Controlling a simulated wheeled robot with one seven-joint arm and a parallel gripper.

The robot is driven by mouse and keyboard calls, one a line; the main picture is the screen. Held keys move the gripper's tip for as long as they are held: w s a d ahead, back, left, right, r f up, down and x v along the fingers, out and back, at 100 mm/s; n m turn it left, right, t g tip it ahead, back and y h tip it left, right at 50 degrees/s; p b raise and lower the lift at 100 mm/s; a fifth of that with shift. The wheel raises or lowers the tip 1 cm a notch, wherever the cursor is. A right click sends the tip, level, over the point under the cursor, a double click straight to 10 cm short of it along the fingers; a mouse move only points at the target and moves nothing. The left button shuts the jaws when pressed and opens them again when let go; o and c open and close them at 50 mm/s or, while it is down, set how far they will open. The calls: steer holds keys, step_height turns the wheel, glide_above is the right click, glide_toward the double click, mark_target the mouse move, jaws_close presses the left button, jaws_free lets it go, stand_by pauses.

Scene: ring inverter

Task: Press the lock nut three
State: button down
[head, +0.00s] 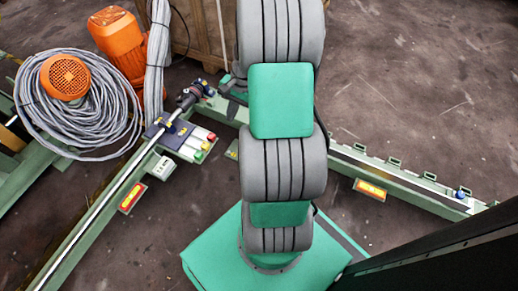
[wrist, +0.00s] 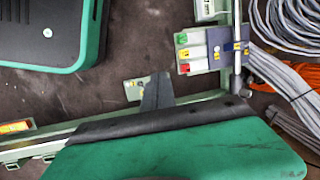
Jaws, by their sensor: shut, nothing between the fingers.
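My gripper (wrist: 157,92) shows in the wrist view as a dark grey finger shape, shut and empty, projecting from the green and black hand at the bottom. In the head view my arm hides most of the gripper. I cannot pick out a lock nut marked three with certainty. A control box (head: 190,140) with red, yellow and green buttons sits on the left rail; it also shows in the wrist view (wrist: 205,50).
Green rails (head: 110,195) form a frame on the dark floor, with another rail (head: 410,188) at right bearing a red and yellow label (head: 370,189). Coiled grey cable (head: 100,120) and orange motors (head: 118,35) lie at upper left. A wooden crate (head: 205,25) stands behind.

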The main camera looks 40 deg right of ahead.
steer(key=s+d+f+m+t, duration=0.1)
steer(key=s+d+f+m, duration=0.3)
steer(key=f, duration=0.3)
steer(key=s+d+f+m+t+y+p, duration=0.1)
steer(key=s+d+f+m+t, duration=0.1)
steer(key=s+d+f+m, duration=0.2)
steer(key=s+d+f+m+t+y, duration=0.1)
steer(key=s+d+f+m+t, duration=0.1)
steer(key=s+d+f+m, duration=0.2)
steer(key=d+f+m, duration=0.3)
steer(key=f, duration=0.2)
steer(key=shift+s+d+f+p, duration=0.2)
steer(key=shift+d+f+p, duration=0.1)
steer(key=shift+f+p, duration=0.1)
steer(key=w+a+r+b+x, duration=0.1)
steer(key=b+x, duration=0.3)
steer(key=x, duration=0.8)
steer(key=shift+w+a+r+b, duration=0.2)
steer(key=shift+w+a+b, duration=0.2)
steer(key=shift+a, duration=0.2)
